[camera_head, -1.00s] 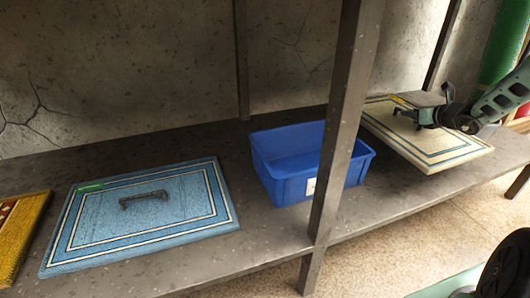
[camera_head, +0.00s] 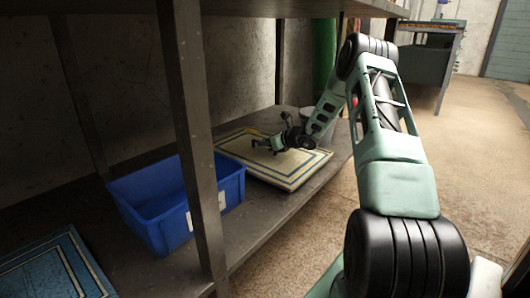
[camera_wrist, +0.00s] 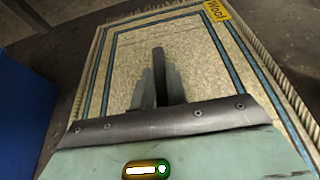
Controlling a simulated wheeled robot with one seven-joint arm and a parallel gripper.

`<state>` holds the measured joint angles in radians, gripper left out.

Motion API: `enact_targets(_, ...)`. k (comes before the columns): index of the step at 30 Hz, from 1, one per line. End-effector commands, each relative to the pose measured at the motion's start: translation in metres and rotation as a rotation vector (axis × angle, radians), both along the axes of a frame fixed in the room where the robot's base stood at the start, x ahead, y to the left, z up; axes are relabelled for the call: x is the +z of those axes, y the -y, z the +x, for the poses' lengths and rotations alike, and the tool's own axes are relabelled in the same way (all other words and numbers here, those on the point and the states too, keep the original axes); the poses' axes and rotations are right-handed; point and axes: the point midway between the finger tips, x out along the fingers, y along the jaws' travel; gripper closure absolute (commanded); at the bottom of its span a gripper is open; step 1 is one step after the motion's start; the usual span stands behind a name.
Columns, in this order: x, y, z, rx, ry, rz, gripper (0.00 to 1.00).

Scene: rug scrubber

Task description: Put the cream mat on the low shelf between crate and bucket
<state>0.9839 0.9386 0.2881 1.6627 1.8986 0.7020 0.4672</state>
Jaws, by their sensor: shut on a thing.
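The cream mat (camera_head: 250,165), with dark blue border lines, lies flat or nearly flat over the low shelf, right of the blue crate (camera_head: 152,213). My gripper (camera_head: 275,145) is above the mat's middle, shut on its dark handle. In the wrist view the mat (camera_wrist: 205,65) shows fringed edges and a yellow "Wool" tag (camera_wrist: 216,10), with the fingers (camera_wrist: 160,85) around the handle. I cannot tell whether the mat touches the shelf. A grey rounded thing, perhaps the bucket (camera_head: 306,113), is partly hidden behind my arm beyond the mat.
A dark post (camera_head: 188,130) stands at the shelf's front, before the crate. A blue mat (camera_head: 58,270) lies at the lower left. An upper shelf board (camera_head: 100,5) is overhead. A green roll (camera_head: 323,60) stands at the back. The floor at right (camera_head: 480,130) is open.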

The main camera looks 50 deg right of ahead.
Motion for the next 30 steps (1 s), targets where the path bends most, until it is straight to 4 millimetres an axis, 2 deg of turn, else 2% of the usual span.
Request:
enact_targets(1, -0.0124, -0.0001, 0.0005, 0.001, 0.002, 0.001, 1.0)
enact_targets(3, -0.018, -0.0001, 0.0007, 0.0, 0.002, -0.001, 1.0)
enact_targets(14, -0.0191, -0.0001, 0.0007, 0.0, 0.002, -0.001, 1.0)
enact_targets(15, -0.0208, -0.0001, 0.0, 0.0, 0.0, 0.0, 0.83)
enact_targets(17, -0.0199, -0.0001, 0.0001, 0.0, 0.0, 0.0, 0.66)
enact_targets(18, -0.0199, -0.0001, 0.0001, 0.0, 0.0, 0.0, 0.64)
enact_targets(27, -0.0166, -0.0001, 0.0002, 0.0, 0.0, -0.001, 0.64)
enact_targets(30, -0.0115, 0.0012, -0.0078, -0.001, -0.002, 0.0, 0.64)
